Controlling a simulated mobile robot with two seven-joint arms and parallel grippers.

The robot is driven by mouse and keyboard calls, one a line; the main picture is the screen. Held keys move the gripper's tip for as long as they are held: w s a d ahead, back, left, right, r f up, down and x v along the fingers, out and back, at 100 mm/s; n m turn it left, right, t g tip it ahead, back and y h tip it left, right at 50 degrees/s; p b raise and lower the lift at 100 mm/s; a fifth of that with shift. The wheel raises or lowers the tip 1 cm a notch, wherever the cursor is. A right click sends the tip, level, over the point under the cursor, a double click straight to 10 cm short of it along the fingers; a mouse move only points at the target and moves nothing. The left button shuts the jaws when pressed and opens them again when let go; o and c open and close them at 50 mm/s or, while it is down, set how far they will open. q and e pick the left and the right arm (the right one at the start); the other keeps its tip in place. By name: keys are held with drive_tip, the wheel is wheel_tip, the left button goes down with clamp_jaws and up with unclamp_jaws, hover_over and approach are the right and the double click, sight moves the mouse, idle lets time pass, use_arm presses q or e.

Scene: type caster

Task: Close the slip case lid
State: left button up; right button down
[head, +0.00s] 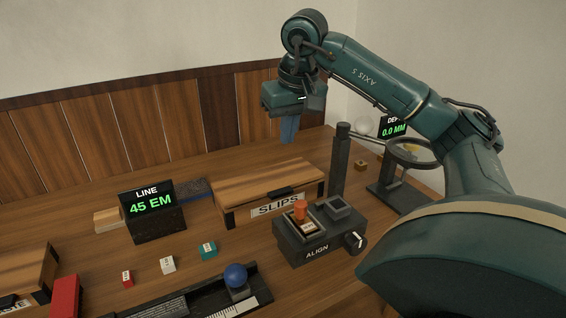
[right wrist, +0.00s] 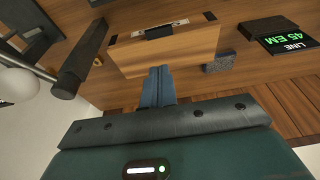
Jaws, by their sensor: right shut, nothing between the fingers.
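The slip case (head: 278,207) is a wooden box with a white "SLIPS" label on its front, standing at the back middle of the bench. Its wooden lid (head: 262,181) lies flat over the top, with a dark handle at the front edge; I cannot tell whether it is fully seated. The lid also shows in the right wrist view (right wrist: 180,47). My right gripper (head: 289,137) points down above the far side of the case, its blue fingers together and empty. In the right wrist view the fingertips (right wrist: 157,72) overlap the lid's far edge; contact is unclear. My left gripper is out of view.
A "LINE 45 EM" display (head: 152,211) stands left of the case. An "ALIGN" device (head: 318,236) is close in front, with a dark post (head: 339,165) to the right. A magnifier (head: 410,152) stands farther right. Small blocks (head: 167,265) lie front left.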

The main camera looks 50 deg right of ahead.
sight(281, 191)
drive_tip(key=x, duration=0.8)
drive_tip(key=s+b+x, duration=0.1)
drive_tip(key=x, duration=0.3)
drive_tip(key=shift+w+a+f, duration=0.1)
drive_tip(key=shift+f, duration=0.4)
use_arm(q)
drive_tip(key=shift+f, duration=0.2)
use_arm(e)
drive_tip(key=shift+f, duration=0.6)
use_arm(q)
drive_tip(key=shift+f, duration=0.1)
